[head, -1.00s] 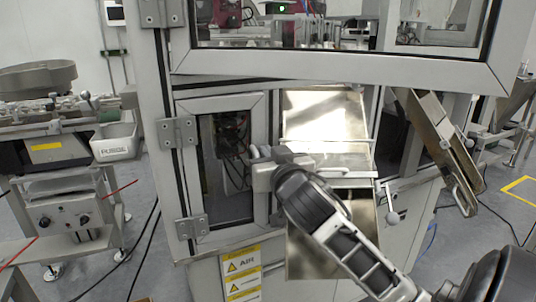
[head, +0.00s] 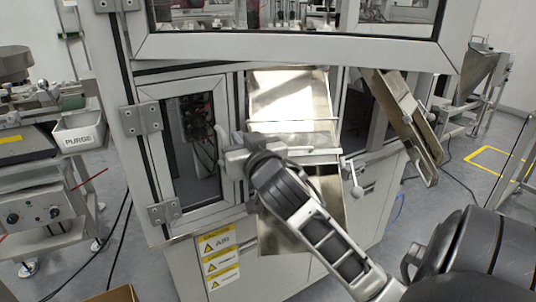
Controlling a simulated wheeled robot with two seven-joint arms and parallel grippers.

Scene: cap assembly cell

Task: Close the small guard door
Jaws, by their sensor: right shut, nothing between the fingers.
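The small guard door (head: 203,217) is a grey-framed door with a dark window, on the lower front of the machine. Two hinges hold it on its left side, an upper one (head: 140,118) and a lower one (head: 163,212). The door looks flush or nearly flush with the machine front; a small gap cannot be ruled out. My right gripper (head: 226,152) is shut and empty at the door's right frame. It hides part of that edge, and I cannot tell whether it touches. My left gripper is not in view.
A metal chute (head: 290,95) sits right of the door, with a slanted chute (head: 405,115) further right. A larger framed window (head: 300,47) is above. A white PURGE bin (head: 78,132) stands at left. A cardboard box (head: 122,294) is at the bottom left.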

